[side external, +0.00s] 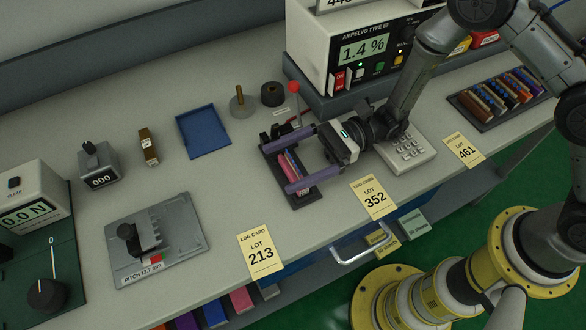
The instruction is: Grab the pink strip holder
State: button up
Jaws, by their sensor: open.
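A pink strip holder (292,166) stands in a small dark rack (302,202) at the middle of the bench. Orange and darker parts show close beside it, and I cannot tell them apart clearly. My gripper (278,168) is open, with its two long purple fingers spread wide. The fingers lie on either side of the pink holder in this view, one beyond it and one nearer. I cannot tell how high they are above the rack, or whether they touch anything. The fingers hide parts of the rack.
A red-topped post (294,88) stands just behind the rack. A tester (360,50) reading 1.4 % is behind my gripper, and a keypad (408,152) is to the right. A blue tray (203,131) lies left. Another strip rack (497,98) is far right.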

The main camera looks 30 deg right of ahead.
jog(key=shift+a, duration=1.2)
jog(key=c, duration=1.2)
jog(key=shift+r, duration=0.1)
jog(key=shift+c, duration=0.2)
